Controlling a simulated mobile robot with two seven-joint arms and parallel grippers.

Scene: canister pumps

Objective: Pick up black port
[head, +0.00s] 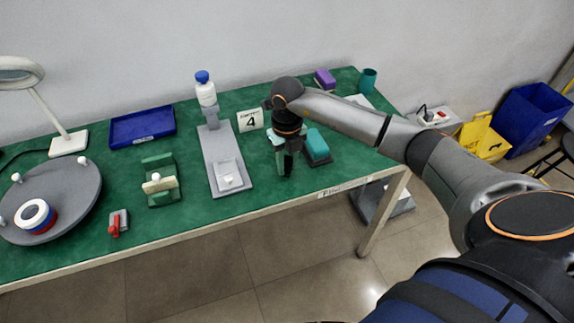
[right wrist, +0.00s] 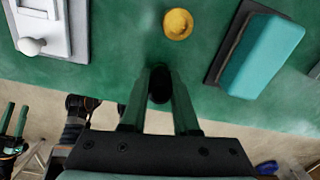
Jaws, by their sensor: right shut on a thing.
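In the right wrist view, the black port (right wrist: 160,84) is a small dark round piece between the green fingers of my right gripper (right wrist: 160,98). The gripper is shut on it. In the head view, my right gripper (head: 287,166) points down over the green table, between the grey pump stand and the teal block, and its fingers and wrist mostly hide the port. I cannot tell whether the port touches the table. My left gripper (right wrist: 13,120) shows small at the left edge of the right wrist view, its green fingers apart and empty, away from the table.
A teal block on a dark base (head: 317,146) stands close right of the gripper. The grey pump stand (head: 221,152) is to the left. A yellow round piece (right wrist: 178,24) lies near the fingers. A sign with "4" (head: 250,120) stands behind. The table's front edge is close.

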